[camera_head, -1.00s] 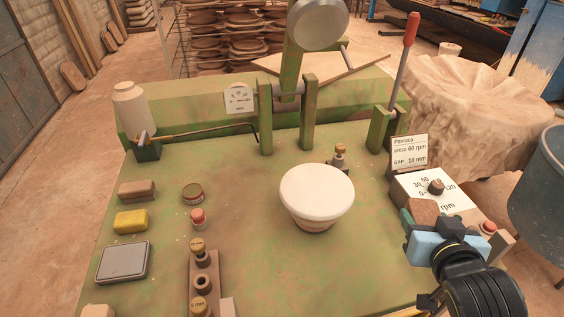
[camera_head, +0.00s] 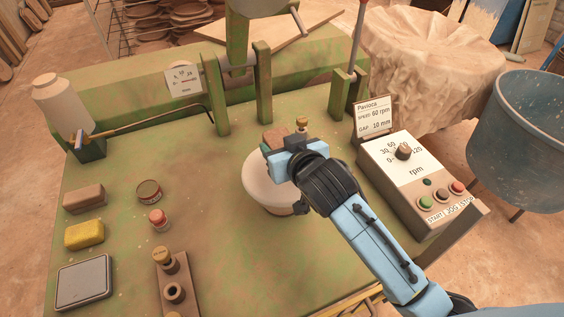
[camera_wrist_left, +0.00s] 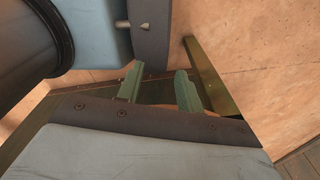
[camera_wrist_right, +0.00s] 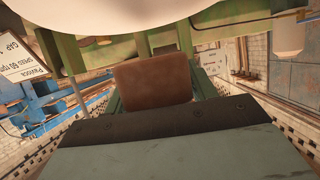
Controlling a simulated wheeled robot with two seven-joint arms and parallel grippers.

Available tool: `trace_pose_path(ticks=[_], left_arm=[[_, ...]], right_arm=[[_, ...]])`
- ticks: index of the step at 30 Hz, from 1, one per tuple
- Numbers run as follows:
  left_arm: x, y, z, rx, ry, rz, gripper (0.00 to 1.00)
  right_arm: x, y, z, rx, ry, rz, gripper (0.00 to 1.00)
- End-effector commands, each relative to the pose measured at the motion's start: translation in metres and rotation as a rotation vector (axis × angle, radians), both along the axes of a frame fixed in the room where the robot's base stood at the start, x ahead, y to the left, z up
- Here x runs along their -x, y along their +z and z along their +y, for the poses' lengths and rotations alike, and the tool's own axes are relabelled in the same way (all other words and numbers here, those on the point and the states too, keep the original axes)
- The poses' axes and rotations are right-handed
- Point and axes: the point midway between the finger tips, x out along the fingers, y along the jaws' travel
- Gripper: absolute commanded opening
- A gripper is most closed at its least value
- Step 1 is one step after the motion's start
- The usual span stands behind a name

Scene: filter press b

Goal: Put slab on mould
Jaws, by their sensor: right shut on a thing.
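The mould (camera_head: 262,192) is a white round-topped form on a brown base, standing on the green bench in the middle of the head view. Its white underside or rim shows large at the top of the right wrist view (camera_wrist_right: 150,12). My right gripper (camera_head: 284,150) is shut on the brown slab (camera_head: 275,137), which also shows between the fingers in the right wrist view (camera_wrist_right: 155,80). In the head view the slab overlaps the mould's far edge; I cannot tell the gap. My left gripper (camera_wrist_left: 160,90) is open and empty, away from the bench top.
A control box (camera_head: 405,172) with a dial and buttons stands to the right. Green posts (camera_head: 263,85) and a lever (camera_head: 359,40) rise behind the mould. A brown block (camera_head: 84,198), yellow sponge (camera_head: 84,235), grey tray (camera_head: 83,283) and peg stand (camera_head: 176,285) lie left.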

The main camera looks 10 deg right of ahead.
Motion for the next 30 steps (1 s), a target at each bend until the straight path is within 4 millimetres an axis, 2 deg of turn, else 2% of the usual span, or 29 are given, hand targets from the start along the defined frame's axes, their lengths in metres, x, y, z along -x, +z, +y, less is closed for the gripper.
trace_pose_path(ticks=[5, 12, 23, 24, 29, 30], left_arm=[[-0.003, -0.003, 0.0, 0.0, 0.0, -0.004, 0.36], [-0.007, -0.01, 0.0, 0.001, 0.0, -0.01, 0.36], [-0.008, -0.01, -0.001, 0.001, 0.0, -0.011, 0.36], [-0.007, -0.01, -0.001, 0.001, 0.0, -0.011, 0.36], [-0.008, -0.01, -0.001, 0.001, -0.001, -0.011, 0.36], [-0.008, -0.01, -0.001, 0.001, -0.001, -0.011, 0.36]], right_arm=[[0.0, -0.012, 0.0, 0.0, 0.0, -0.004, 0.2], [0.0, -0.044, 0.0, 0.001, -0.001, -0.004, 0.2], [0.0, -0.047, 0.0, -0.002, 0.0, -0.005, 0.2], [0.0, -0.049, 0.0, 0.0, -0.001, -0.001, 0.58], [0.0, -0.048, 0.0, 0.0, -0.001, -0.002, 0.78], [0.0, -0.048, 0.0, 0.0, -0.001, -0.002, 0.78]])
